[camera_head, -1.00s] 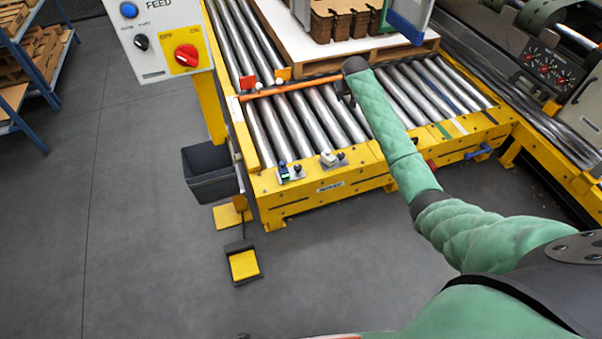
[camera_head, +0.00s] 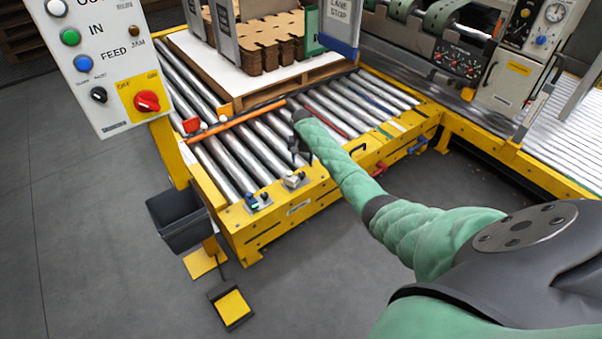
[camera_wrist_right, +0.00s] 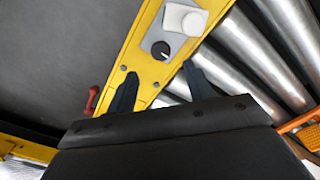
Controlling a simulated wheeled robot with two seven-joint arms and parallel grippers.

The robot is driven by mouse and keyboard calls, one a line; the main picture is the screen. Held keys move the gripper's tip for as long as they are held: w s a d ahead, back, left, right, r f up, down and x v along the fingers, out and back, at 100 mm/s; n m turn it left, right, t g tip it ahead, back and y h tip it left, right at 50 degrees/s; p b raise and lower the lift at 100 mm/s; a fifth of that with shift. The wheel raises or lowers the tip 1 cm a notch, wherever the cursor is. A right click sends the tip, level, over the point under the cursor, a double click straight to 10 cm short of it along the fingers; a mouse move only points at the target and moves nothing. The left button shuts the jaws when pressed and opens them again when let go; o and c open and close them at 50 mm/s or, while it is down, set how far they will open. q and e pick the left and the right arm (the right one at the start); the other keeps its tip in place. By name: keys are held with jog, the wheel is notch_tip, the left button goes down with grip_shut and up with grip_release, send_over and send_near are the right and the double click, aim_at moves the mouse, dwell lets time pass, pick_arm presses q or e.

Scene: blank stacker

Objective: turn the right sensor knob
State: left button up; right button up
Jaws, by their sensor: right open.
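The right sensor (camera_head: 293,181) is a pale block on a grey plate on the conveyor's yellow front rail. Its small dark round knob (camera_wrist_right: 160,50) shows in the right wrist view, with a light pointer mark, beside the white sensor body (camera_wrist_right: 185,18). My right gripper (camera_head: 300,158) hangs over the rollers just behind the right sensor. In the wrist view the open gripper (camera_wrist_right: 160,70) has its dark fingers spread to either side of the knob's line, apart from it and empty. The left sensor (camera_head: 257,202), with a blue part, sits farther left on the rail.
A control panel (camera_head: 95,55) with buttons and a red switch stands at the left on a yellow post. A pallet (camera_head: 300,82) with stacked cardboard lies on the rollers behind my arm. An orange bar (camera_head: 235,121) crosses the rollers. A grey bin (camera_head: 178,220) stands below.

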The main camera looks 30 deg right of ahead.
aim_at(302, 173)
jog(key=shift+a+f, duration=0.1)
jog(key=shift+f, duration=0.25)
jog(key=shift+f+b, duration=0.6)
jog(key=shift+f, duration=2.9)
jog(key=shift+c, duration=0.4)
jog(key=c, duration=0.9)
